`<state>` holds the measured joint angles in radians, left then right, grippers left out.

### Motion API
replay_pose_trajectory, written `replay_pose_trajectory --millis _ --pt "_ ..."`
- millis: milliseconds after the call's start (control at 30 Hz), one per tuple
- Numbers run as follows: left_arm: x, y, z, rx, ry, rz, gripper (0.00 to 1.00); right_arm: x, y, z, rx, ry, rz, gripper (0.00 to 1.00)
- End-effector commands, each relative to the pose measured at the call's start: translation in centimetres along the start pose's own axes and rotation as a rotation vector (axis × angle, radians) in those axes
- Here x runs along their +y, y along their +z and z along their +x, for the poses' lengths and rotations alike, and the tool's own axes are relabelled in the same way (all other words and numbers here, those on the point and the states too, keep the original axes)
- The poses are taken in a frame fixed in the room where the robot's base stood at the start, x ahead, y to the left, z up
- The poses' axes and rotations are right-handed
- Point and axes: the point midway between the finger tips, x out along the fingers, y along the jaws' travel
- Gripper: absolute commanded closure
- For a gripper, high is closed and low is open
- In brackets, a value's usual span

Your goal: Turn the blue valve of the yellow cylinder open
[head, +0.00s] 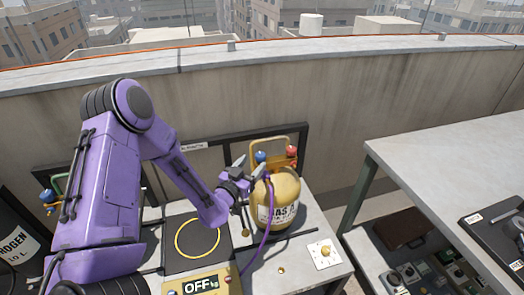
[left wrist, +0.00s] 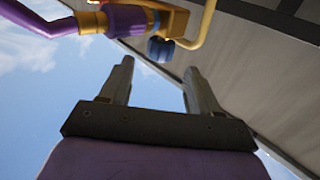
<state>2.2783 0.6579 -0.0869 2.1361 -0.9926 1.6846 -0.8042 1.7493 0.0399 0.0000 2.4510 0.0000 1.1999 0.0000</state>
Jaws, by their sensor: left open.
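The yellow cylinder (head: 278,203) stands upright on the work table, with a manifold on top. Its blue valve (head: 261,156) is on the left of the manifold and a red valve (head: 291,150) is on the right. My left gripper (head: 249,167) is open and empty beside the top of the cylinder, close to the blue valve. In the left wrist view the blue valve (left wrist: 160,49) appears just past the gap between the open fingertips (left wrist: 158,70). I cannot tell whether they touch. My right gripper is out of view.
A purple hose (head: 266,235) runs down the cylinder's front. A black labelled cylinder (head: 18,240) stands far left. A grey bench (head: 450,150) is at right; a parapet (head: 330,95) runs behind.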

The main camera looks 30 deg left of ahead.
Motion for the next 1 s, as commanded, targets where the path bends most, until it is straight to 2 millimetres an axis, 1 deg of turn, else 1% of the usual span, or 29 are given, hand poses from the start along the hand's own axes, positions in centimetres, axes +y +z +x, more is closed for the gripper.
replay_pose_trajectory --millis 33,100,200,267,400,600,633,667,700,767,800,1000 --pt "-0.1 -0.2 1.1 0.001 -0.002 0.001 0.38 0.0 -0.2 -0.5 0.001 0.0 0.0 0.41" --pt "-0.1 -0.2 2.6 0.0 -0.002 0.0 0.38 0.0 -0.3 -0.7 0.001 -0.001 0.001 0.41" --pt "0.0 0.0 4.3 -0.002 -0.001 0.001 0.38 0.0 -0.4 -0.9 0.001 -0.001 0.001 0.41" --pt "0.0 0.0 5.1 -0.002 0.0 0.0 0.38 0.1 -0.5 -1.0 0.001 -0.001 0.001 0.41" --pt "0.0 0.1 5.9 -0.003 0.0 -0.001 0.38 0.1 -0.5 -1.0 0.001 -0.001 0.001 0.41" --pt "0.1 0.1 5.9 -0.004 0.0 -0.001 0.38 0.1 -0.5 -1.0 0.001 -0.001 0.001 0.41" --pt "0.1 0.1 5.9 -0.004 0.0 -0.001 0.45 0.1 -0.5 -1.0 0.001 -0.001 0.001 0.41" --pt "0.1 0.1 5.9 -0.003 0.0 -0.001 0.54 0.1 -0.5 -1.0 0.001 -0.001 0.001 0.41" --pt "0.1 0.1 5.9 -0.003 0.0 -0.001 0.67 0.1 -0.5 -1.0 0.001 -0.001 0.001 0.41" --pt "0.1 0.1 5.9 -0.004 0.0 -0.001 0.87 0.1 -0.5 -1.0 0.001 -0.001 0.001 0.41" --pt "0.1 0.1 5.9 -0.004 0.0 -0.001 0.89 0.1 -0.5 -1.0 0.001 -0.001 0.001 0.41" --pt "0.1 0.1 5.9 -0.003 -0.009 -0.001 0.89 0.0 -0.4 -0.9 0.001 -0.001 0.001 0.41"
